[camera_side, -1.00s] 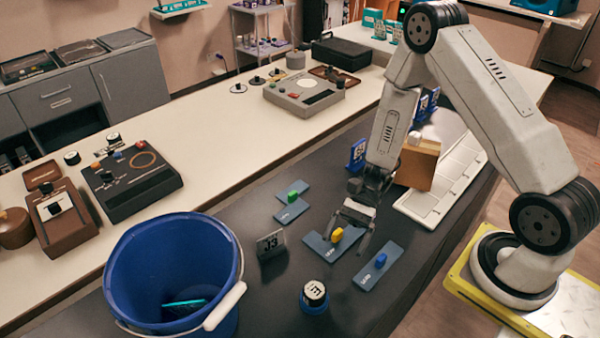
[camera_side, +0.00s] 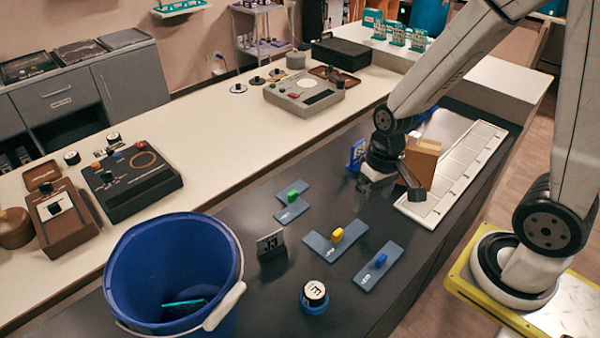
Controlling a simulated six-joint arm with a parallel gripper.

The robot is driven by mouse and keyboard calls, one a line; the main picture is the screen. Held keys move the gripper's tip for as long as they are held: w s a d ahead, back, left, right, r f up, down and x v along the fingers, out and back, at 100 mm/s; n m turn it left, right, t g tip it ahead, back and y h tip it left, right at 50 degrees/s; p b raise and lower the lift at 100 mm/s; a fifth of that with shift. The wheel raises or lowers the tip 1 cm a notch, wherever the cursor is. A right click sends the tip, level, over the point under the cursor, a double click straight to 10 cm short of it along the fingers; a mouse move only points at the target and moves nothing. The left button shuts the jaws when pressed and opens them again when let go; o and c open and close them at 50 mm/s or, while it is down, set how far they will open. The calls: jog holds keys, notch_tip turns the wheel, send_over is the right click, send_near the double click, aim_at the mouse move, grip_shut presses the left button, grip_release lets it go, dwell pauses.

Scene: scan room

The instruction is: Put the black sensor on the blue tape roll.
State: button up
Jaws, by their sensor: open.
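A short black cylinder with a white marked top (camera_side: 314,290), which looks like the black sensor, sits upright on a blue ring (camera_side: 314,307), which looks like the blue tape roll, near the front of the dark table. The ring shows around and below the cylinder. My gripper (camera_side: 390,187) is open, with its fingers spread and nothing seen between them. It is well behind and to the right of the cylinder, above the table near a wooden block.
A blue bucket (camera_side: 172,270) stands at the left front. Flat grey-blue plates with green (camera_side: 292,196), yellow (camera_side: 337,235) and blue (camera_side: 380,260) knobs lie mid-table, beside a small grey sign (camera_side: 271,245). A wooden block (camera_side: 424,160) and white gridded tray (camera_side: 462,170) are at right.

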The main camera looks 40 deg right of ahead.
jog(key=r+n+t, duration=0.1)
jog(key=w+r+n+t+h, duration=0.1)
jog(key=r, duration=0.1)
jog(key=shift+n, duration=0.3)
